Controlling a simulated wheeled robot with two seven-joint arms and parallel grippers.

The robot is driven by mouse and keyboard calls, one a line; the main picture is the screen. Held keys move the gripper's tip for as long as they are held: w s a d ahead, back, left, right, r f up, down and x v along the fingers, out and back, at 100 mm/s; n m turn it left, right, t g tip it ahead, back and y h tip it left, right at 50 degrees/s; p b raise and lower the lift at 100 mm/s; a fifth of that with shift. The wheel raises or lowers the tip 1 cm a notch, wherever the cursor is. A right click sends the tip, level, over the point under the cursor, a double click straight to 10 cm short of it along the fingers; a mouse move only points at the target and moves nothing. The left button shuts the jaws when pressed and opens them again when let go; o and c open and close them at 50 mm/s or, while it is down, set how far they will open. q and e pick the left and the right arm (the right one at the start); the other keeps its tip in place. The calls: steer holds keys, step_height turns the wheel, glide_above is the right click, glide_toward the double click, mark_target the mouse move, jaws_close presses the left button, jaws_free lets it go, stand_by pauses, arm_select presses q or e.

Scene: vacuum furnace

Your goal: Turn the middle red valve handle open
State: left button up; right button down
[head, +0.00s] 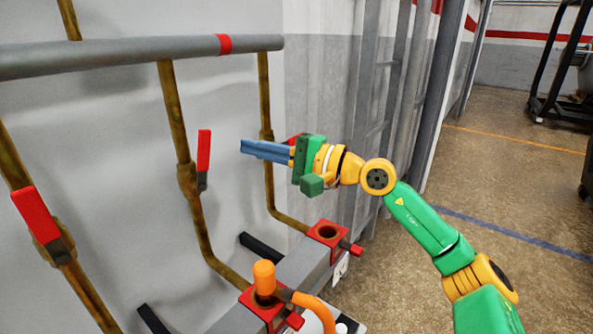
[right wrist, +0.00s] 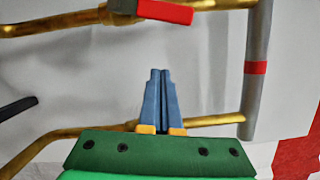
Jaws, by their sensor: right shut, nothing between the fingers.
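The middle red valve handle (head: 204,150) points up, beside its brass pipe (head: 175,115) in the head view. A red handle on a brass pipe at the top of the right wrist view (right wrist: 165,12) appears to be the same one. My right gripper (head: 243,147) is shut and empty, its blue fingers pointing left toward the middle handle with a gap between. Its shut fingertips (right wrist: 160,72) also show in the right wrist view, below that handle. My left gripper is not in view.
A left red handle (head: 37,215) sits on another brass pipe. A right red handle (head: 293,139) is mostly hidden behind my right gripper. A grey pipe (head: 120,57) with a red band crosses above. Red-collared fittings (head: 327,233) and an orange hose (head: 318,308) are below.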

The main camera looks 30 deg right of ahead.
arm_select(q)
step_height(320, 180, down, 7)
steer(key=b, duration=0.6)
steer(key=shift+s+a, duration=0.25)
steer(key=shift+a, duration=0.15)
arm_select(e)
steer(key=a+v, duration=0.1)
steer(key=v, duration=0.7)
steer(key=shift+s+d+r, duration=0.15)
steer(key=shift+s, duration=0.55)
